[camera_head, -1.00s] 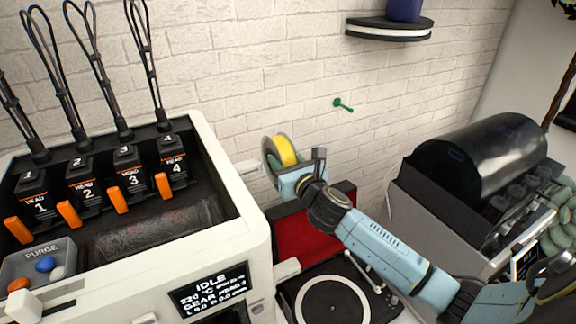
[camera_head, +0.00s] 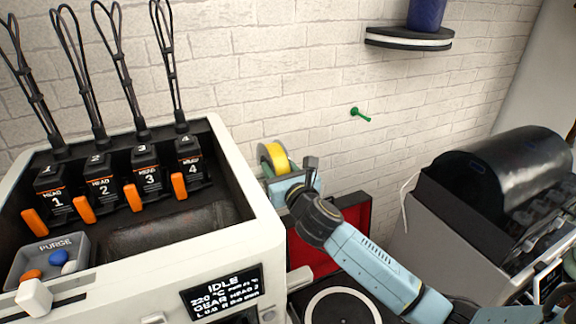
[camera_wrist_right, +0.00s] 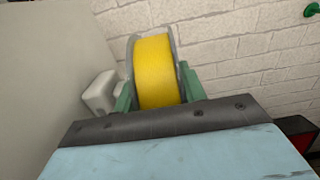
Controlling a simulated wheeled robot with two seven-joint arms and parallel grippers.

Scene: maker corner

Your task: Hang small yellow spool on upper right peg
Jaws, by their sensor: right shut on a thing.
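The small yellow spool (camera_head: 278,157), with pale flanges, is held in my right gripper (camera_head: 284,182), beside the printer's right wall. The right wrist view shows the spool (camera_wrist_right: 155,70) upright between the two green fingers of my right gripper (camera_wrist_right: 158,92). A white peg-like part (camera_wrist_right: 100,92) on the printer's side is just left of the spool there; I cannot tell whether they touch. A lower white peg (camera_head: 300,278) sticks out from the same side. A green peg (camera_head: 360,114) is on the brick wall, up and right of the spool. My left gripper is out of view.
The white printer (camera_head: 240,262) with several numbered heads fills the left. A turntable (camera_head: 342,305) with a red-lined lid (camera_head: 352,222) lies below my right arm. A dark-drummed machine (camera_head: 500,178) stands right. A wall shelf (camera_head: 408,40) is above. Bare wall lies between.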

